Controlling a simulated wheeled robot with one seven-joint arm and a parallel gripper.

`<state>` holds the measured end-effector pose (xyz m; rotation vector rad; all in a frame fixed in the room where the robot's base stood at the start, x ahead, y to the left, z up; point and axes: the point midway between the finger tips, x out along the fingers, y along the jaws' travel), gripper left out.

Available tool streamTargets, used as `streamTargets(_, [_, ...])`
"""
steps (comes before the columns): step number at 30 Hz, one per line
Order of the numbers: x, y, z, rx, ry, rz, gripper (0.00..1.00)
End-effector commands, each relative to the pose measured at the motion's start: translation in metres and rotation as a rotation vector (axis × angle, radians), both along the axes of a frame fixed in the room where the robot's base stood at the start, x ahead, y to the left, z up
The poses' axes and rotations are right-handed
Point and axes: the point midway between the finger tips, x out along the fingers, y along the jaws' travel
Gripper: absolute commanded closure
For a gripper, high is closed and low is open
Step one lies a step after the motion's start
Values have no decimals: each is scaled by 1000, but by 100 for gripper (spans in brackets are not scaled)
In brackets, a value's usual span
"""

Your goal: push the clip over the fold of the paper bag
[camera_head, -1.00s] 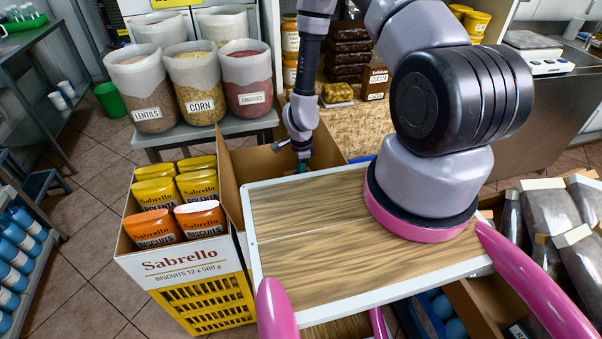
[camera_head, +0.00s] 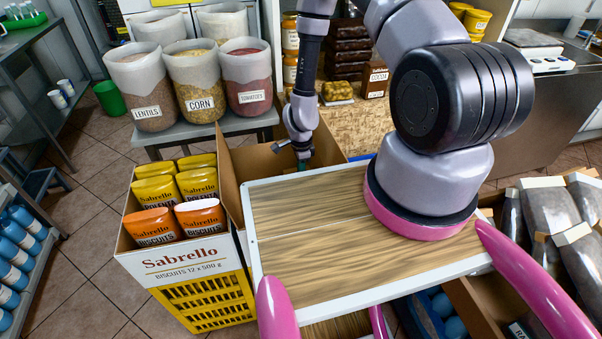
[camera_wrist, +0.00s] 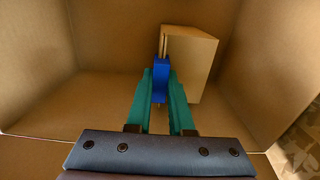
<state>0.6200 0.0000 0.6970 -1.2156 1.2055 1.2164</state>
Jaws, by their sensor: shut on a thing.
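My gripper (camera_wrist: 161,88) has teal fingers shut on a small blue clip (camera_wrist: 160,72). In the wrist view it reaches down into an open cardboard box (camera_wrist: 100,93). A plain tan paper bag (camera_wrist: 198,62) stands in the box, just right of and beyond the clip. A thin upright edge (camera_wrist: 164,43), seemingly the fold, runs along the bag's left side. The clip lies in line with this edge at its near end. I cannot tell whether it touches or straddles it. In the head view my gripper (camera_head: 303,153) is at the box (camera_head: 265,160); bag and clip are hidden there.
A wood-topped tray (camera_head: 320,235) fills the front, hiding part of the box. Bins of lentils and corn (camera_head: 200,85) stand behind. The box walls closely surround my gripper.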

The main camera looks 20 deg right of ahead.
Motion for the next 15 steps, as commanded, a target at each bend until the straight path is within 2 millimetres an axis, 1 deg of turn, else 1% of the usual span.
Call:
streamTargets(6, [0, 0, 0, 0, 0, 0, 100])
streamTargets(7, [0, 0, 0, 0, 0, 0, 69])
streamTargets(9, [0, 0, 0, 0, -1, 0, 45])
streamTargets(15, [0, 0, 0, 0, -1, 0, 45])
